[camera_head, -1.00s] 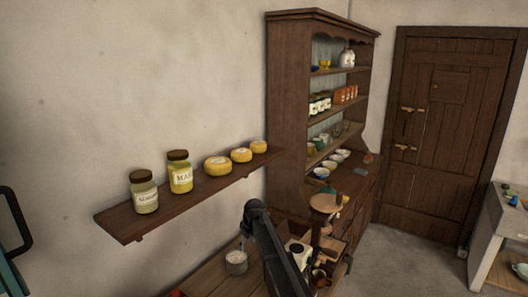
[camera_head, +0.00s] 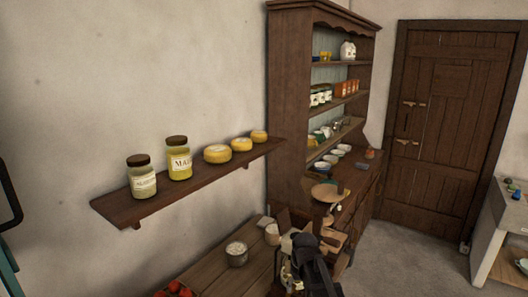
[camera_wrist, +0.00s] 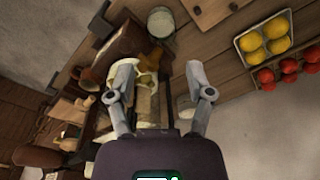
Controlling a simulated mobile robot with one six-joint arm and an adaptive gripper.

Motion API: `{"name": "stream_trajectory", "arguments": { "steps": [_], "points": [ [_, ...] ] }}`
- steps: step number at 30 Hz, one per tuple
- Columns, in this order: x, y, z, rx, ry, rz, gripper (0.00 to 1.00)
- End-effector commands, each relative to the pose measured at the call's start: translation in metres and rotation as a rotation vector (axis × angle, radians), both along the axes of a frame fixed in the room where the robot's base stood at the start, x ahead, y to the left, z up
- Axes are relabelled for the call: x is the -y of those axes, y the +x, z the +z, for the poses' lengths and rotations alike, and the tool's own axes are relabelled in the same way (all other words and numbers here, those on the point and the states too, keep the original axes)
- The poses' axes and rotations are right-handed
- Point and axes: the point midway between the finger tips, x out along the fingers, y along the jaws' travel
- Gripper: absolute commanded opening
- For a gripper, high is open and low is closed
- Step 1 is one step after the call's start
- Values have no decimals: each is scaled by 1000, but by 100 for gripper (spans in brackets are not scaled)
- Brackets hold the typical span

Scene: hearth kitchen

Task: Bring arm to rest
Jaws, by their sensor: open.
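My gripper (camera_wrist: 162,95) is open in the wrist view, its two fingers spread apart with nothing between the tips. Behind the fingers, lower down or farther off, a pale cream object (camera_wrist: 147,100) shows, partly hidden by my gripper. In the head view my arm (camera_head: 312,262) is at the bottom, over the right end of the wooden counter (camera_head: 205,268). My fingertips cannot be made out there.
A wall shelf (camera_head: 130,208) holds two jars and yellow cheeses. A tall dresser (camera_head: 290,110) with crockery stands behind my arm. A white-filled pot (camera_head: 237,254) sits on the counter. The wrist view shows lemons (camera_wrist: 263,39) and tomatoes (camera_wrist: 289,66) in trays.

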Motion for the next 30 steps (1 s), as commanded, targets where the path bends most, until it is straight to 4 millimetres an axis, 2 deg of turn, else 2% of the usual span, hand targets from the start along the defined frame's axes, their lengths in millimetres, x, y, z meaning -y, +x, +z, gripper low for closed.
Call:
{"name": "stream_trajectory", "arguments": {
  "steps": [1,3,6,10,15,30],
  "points": [
    [15,-33,-11,-13,-7,-50,67],
    [31,-61,-17,-33,-17,-121,67],
    [48,-93,-24,-57,-27,-205,67],
    [55,-120,-29,-76,-39,-267,67],
    [60,-131,-30,-86,-45,-302,67],
    [60,-130,-30,-86,-45,-301,67]
  ]
}}
